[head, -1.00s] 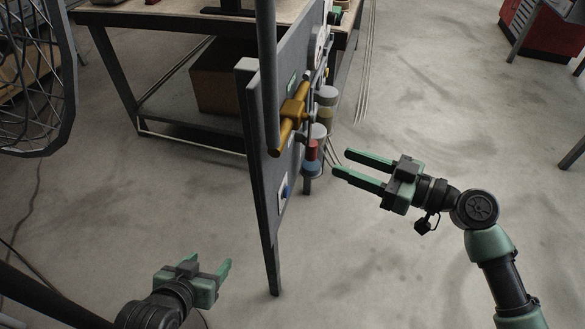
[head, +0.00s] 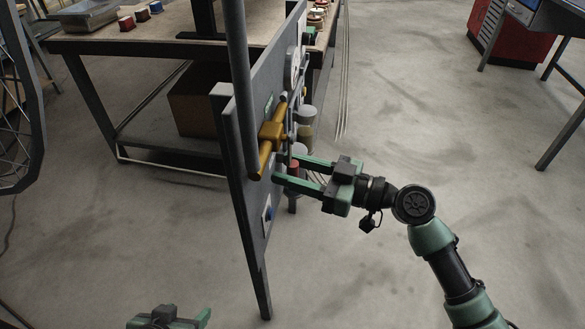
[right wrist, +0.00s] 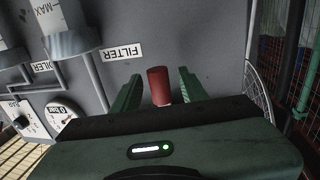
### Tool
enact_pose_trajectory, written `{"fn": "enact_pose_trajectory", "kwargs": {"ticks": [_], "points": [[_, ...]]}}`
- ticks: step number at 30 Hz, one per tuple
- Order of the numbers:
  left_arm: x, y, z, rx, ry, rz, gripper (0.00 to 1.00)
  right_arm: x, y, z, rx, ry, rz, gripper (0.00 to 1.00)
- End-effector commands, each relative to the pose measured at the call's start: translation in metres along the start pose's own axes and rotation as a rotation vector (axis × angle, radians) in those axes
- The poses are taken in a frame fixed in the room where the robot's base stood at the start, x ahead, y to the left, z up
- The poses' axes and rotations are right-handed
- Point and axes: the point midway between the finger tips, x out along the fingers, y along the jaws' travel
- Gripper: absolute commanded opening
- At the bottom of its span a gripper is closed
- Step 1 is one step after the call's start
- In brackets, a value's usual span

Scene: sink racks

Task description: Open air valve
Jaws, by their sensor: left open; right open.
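A grey upright panel (head: 240,185) carries piping, gauges and a red cylinder (head: 294,167), which looks like the valve handle. In the right wrist view the red cylinder (right wrist: 158,85) stands out from the panel, right of the "FILTER" label (right wrist: 121,52). My right gripper (head: 280,169) is at the panel's right face. Its open fingers (right wrist: 160,78) lie on both sides of the red cylinder, with gaps visible; I see no grip on it. My left gripper (head: 187,314) is open and empty at the bottom edge, left of the panel, mostly cut off.
A yellow-brown pipe fitting (head: 270,138) is mounted on the panel above the right gripper. Filter bowls (head: 306,117) stick out close by. A workbench (head: 150,45) with a cardboard box (head: 195,105) below stands behind. A red cabinet (head: 510,40) is far right. The floor at right is clear.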

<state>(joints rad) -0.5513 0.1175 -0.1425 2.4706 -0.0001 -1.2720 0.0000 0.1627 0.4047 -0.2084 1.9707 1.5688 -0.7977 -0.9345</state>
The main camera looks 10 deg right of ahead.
Motion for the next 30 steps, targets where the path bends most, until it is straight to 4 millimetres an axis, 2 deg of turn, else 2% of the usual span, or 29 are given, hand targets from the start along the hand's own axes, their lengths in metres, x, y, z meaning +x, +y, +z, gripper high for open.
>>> {"fn": "enact_pose_trajectory", "kwargs": {"ticks": [1,3,6,30], "points": [[0.0000,0.0000,0.0000,0.000,0.000,0.000,0.62,-0.0001,0.0001,0.0001,0.000,0.000,0.000,0.43],[0.0000,0.0000,0.0000,0.000,0.000,0.000,0.62,-0.0002,0.0001,0.0002,0.001,0.000,0.000,0.24],[0.0000,0.0001,-0.0002,0.000,0.001,0.000,0.62,-0.0003,0.0001,0.0002,0.001,0.000,0.000,0.00],[0.0001,0.0003,-0.0003,0.000,0.002,0.001,0.62,-0.0006,0.0002,0.0005,0.001,-0.001,0.000,0.00]]}}
